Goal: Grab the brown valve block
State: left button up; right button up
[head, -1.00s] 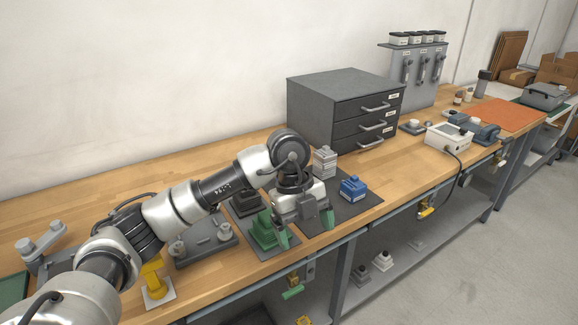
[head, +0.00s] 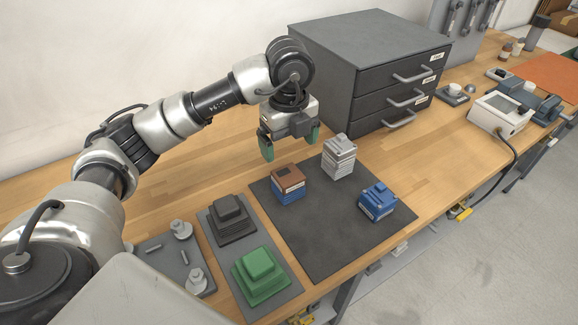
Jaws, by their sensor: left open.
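The brown valve block (head: 288,177) has a brown top and a blue lower part. It stands upright at the back left of a dark mat (head: 322,237). My left gripper (head: 290,146) is above and behind the block, pointing down, with its green-tipped fingers apart and nothing between them. It does not touch the block. My right gripper is not in view.
A white-grey block (head: 339,157) and a blue block (head: 376,201) share the mat. A black stepped block (head: 230,217) and a green one (head: 261,274) stand to its left. A grey drawer cabinet (head: 345,95) rises close behind my gripper.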

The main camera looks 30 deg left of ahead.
aim_at(288, 174)
pick_arm(q)
jog(key=f, duration=0.3)
jog(key=shift+s+f, duration=0.2)
jog(key=shift+f, duration=0.3)
notch_tip(288, 174, down, 4)
jog(key=shift+s+f+p, duration=0.1)
jog(key=shift+f+p, duration=0.05)
jog(key=shift+p, duration=0.45)
jog(key=shift+f, duration=0.35)
jog(key=shift+c, duration=1.6)
jog(key=c, duration=0.7)
jog(key=shift+c, duration=0.5)
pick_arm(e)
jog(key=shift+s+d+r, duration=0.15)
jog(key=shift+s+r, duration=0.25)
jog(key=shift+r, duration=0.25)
pick_arm(q)
jog(key=shift+r, duration=0.2)
